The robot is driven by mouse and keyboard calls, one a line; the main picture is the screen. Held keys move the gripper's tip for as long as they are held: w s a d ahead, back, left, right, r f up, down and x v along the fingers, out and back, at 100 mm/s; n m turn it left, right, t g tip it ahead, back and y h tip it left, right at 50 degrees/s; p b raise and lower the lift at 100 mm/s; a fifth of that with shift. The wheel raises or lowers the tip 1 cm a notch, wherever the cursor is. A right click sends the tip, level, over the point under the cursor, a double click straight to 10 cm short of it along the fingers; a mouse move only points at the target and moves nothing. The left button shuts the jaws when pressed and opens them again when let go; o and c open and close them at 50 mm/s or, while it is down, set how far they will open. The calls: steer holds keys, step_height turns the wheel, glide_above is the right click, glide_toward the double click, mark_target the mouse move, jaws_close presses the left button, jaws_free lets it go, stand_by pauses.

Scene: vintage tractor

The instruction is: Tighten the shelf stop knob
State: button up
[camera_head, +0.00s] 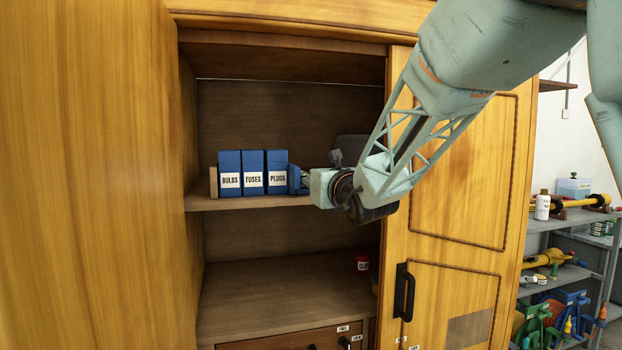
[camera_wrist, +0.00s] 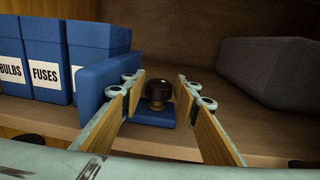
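The black shelf stop knob (camera_wrist: 157,91) has a brass-coloured collar and stands on the foot of the blue shelf stop (camera_wrist: 148,117) in the wrist view. The stop's upright plate stands at the right end of the box row; the stop also shows in the head view (camera_head: 294,179). My gripper (camera_wrist: 160,86) is open, with one wood-faced finger on each side of the knob. A gap shows between the knob and each finger; whether the tips reach its depth is hard to tell. In the head view my wrist hides the knob.
Blue boxes marked BULBS (camera_head: 229,172), FUSES (camera_head: 252,172) and PLUGS (camera_head: 277,170) stand on the cabinet shelf (camera_head: 240,203). A dark grey case (camera_wrist: 270,72) lies to the right of the knob. The right cabinet door (camera_head: 465,180) stands beside my arm.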

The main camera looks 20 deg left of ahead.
steer(key=shift+n+g+y+p, duration=1.2)
steer(key=shift+g+y+p, duration=0.15)
steer(key=shift+p, duration=2.8)
steer(key=shift+n+g+y+p, duration=0.8)
steer(key=shift+g+p, duration=0.45)
steer(key=shift+p, duration=0.8)
steer(key=shift+n+g+y+p, duration=0.55)
steer(key=shift+n+g+p, duration=0.55)
steer(key=shift+p, duration=0.95)
